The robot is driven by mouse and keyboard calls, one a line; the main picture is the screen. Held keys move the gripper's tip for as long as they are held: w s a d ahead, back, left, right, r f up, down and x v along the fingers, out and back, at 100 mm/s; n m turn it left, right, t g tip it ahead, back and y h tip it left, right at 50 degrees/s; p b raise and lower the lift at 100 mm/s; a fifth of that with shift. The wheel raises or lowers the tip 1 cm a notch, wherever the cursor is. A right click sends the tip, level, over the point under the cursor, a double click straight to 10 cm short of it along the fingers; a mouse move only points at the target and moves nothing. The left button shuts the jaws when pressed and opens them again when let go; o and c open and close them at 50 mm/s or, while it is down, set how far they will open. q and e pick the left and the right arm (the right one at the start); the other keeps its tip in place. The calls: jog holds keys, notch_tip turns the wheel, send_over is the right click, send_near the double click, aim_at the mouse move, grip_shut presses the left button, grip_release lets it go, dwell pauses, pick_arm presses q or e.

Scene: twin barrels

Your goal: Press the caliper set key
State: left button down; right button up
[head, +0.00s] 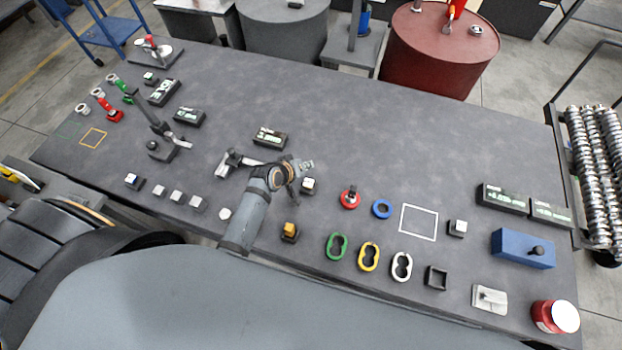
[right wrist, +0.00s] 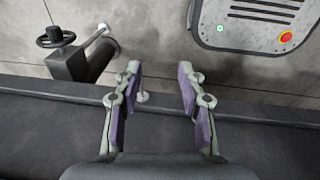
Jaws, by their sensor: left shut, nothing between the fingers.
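My left gripper (head: 304,168) is shut and empty, low over the middle of the bench. Just beyond its fingers, toward the front right, is a small dark block with a pale key (head: 309,184); I cannot tell whether they touch. A silver caliper-like tool (head: 238,161) lies left of the gripper, partly behind my arm. A dark display box (head: 269,138) with a light readout stands behind them. The key's label is too small to read. My right gripper (right wrist: 160,88) is open and empty in the right wrist view, away from the bench items.
A block with an orange key (head: 290,231) stands in front of the gripper. To the right are a red ring (head: 350,199), a blue ring (head: 381,209) and several coloured links. A blue box (head: 523,249) stands far right. The bench's back middle is clear.

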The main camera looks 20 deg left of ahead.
aim_at(307, 184)
pick_arm(q)
notch_tip(307, 184, down, 3)
jog(key=b, duration=0.3)
notch_tip(307, 184, down, 5)
jog(key=b, duration=0.5)
jog(key=shift+f, duration=0.45)
pick_arm(e)
notch_tip(307, 184, down, 8)
jog(key=shift+w+a, duration=0.15)
jog(key=shift+w, duration=0.05)
jog(key=shift+f, duration=0.1)
pick_arm(q)
jog(key=shift+f, duration=0.4)
